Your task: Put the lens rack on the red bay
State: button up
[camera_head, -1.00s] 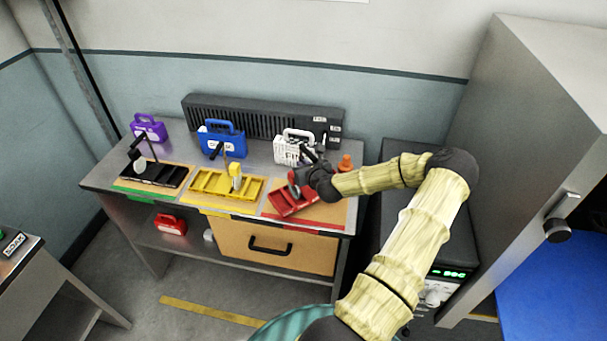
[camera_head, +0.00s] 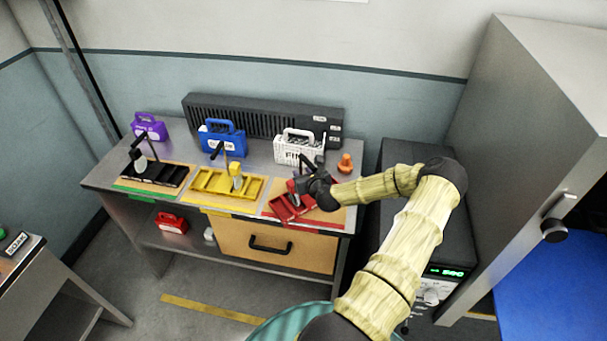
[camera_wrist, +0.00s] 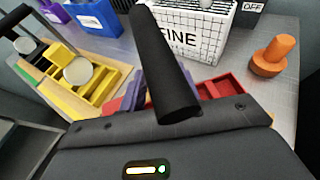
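No label marks one thing as the lens rack. A red rack (camera_head: 284,209) with compartments is at the red-edged bay, and it looks skewed to the bay; I cannot tell if it rests fully flat. The red bay shows as a tan mat (camera_head: 328,214) with a red front strip. My gripper (camera_head: 303,187) is at the rack's back right and hides part of it. A dark bar (camera_wrist: 165,70) rises in front of the wrist camera, with red compartments (camera_wrist: 228,86) and a purple-blue piece (camera_wrist: 128,98) behind it.
A yellow rack (camera_head: 212,181) and a black rack (camera_head: 166,173) stand on the bays to the left. A white FINE case (camera_head: 298,150), a blue case (camera_head: 221,140), a purple case (camera_head: 149,127) and an orange knob-shaped piece (camera_head: 345,164) stand behind. A tall cabinet (camera_head: 540,100) is at right.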

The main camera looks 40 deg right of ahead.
jog(key=shift+s+r, duration=0.1)
jog(key=b+v, duration=0.2)
jog(key=v, duration=0.9)
jog(key=shift+s+b, duration=0.35)
jog(key=shift+s, duration=0.05)
jog(key=shift+a, duration=0.2)
